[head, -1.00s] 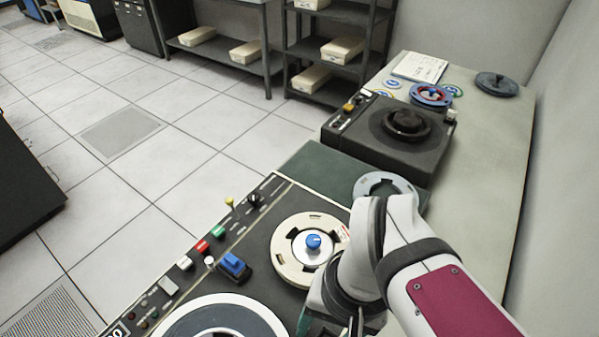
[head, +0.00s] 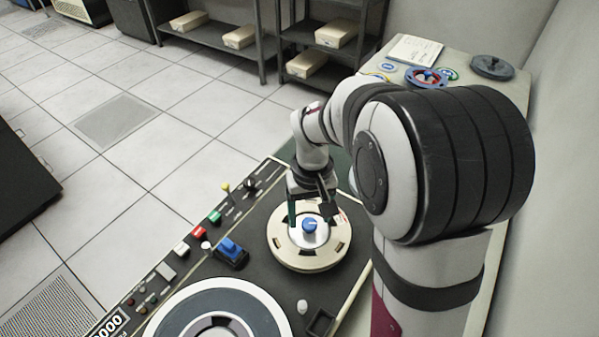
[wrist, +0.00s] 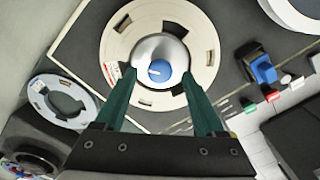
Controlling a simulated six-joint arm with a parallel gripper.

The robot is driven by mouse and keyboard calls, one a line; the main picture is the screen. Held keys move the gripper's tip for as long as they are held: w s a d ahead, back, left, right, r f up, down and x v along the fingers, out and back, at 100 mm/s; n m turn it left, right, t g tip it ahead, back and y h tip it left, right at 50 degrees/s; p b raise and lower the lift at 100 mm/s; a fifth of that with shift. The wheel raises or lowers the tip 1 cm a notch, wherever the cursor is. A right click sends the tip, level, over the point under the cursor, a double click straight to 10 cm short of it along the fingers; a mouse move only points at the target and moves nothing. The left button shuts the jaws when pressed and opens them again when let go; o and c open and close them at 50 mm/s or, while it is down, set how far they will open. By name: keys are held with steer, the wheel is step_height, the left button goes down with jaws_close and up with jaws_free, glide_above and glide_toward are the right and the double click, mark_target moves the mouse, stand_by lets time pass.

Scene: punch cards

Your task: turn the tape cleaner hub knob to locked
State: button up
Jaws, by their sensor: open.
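The hub knob is a small blue knob (head: 309,225) with a pale pointer line on a silver hub (head: 305,240), at the centre of a cream reel (head: 290,256) on the dark tape machine. In the wrist view the blue knob (wrist: 159,71) lies between and beyond the two green fingers, on the round silver hub (wrist: 150,48). My gripper (wrist: 160,82) is open and empty, its fingers spread either side of the hub. In the head view my gripper (head: 309,215) is over the reel, its fingers around the knob. Whether they touch the hub is unclear.
A blue block-shaped part (head: 232,252) and a row of coloured buttons (head: 197,232) are left of the reel. A larger reel (head: 190,308) lies in front. A grey reel (wrist: 64,101) shows in the wrist view. My arm hides much of the second machine.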

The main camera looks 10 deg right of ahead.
steer(key=shift+f, duration=0.75)
steer(key=shift+c, duration=0.2)
jaws_close()
